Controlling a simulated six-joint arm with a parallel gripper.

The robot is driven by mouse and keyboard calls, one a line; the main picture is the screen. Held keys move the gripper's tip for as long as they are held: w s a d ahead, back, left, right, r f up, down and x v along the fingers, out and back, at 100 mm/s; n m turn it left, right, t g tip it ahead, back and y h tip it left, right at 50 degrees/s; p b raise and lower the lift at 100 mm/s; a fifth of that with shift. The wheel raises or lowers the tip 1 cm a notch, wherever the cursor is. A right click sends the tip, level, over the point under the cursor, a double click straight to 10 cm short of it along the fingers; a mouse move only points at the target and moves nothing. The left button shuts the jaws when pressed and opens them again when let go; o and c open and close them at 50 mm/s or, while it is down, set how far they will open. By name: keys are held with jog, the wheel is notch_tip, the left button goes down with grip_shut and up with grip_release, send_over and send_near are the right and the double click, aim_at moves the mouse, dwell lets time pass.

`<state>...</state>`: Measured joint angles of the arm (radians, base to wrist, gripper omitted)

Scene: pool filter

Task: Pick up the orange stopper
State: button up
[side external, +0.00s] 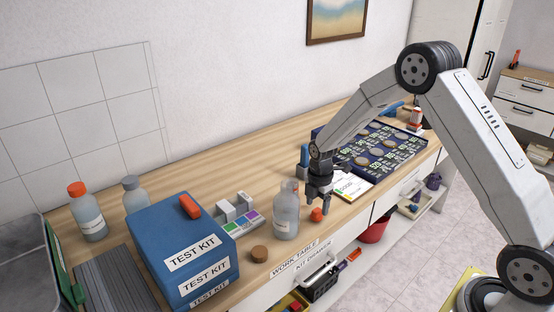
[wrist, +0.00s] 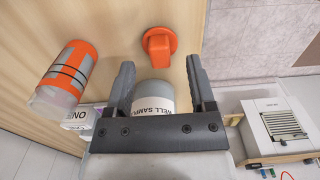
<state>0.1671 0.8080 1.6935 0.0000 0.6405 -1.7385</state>
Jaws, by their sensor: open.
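The orange stopper (side external: 316,214) stands on the wooden work table near its front edge, just below my gripper (side external: 320,196) in the side view. In the wrist view the stopper (wrist: 159,46), a round flange with a narrower grip, lies just beyond the fingertips of my gripper (wrist: 160,63), in line with the gap between them. My gripper is open, and the stopper is not between its fingers. A clear bottle (side external: 286,222) stands just left of my gripper in the side view. In the wrist view a container labelled "WELL SAMP…" (wrist: 155,95) shows between the fingers.
An orange-and-grey cylinder (wrist: 70,72) shows left of the fingers in the wrist view. A brown cork (side external: 259,254) and a blue test kit box (side external: 185,245) stand to the left in the side view. A white card (side external: 352,185) and a dark panel (side external: 385,148) lie to the right.

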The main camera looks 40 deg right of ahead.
jog(key=shift+f, duration=1.35)
grip_shut()
jog(key=shift+r, duration=0.1)
jog(key=shift+r, duration=1.45)
jog(key=s+a+r, duration=0.1)
jog(key=s+r, duration=0.9)
jog(key=s, duration=0.4)
jog(key=shift+a, duration=0.4)
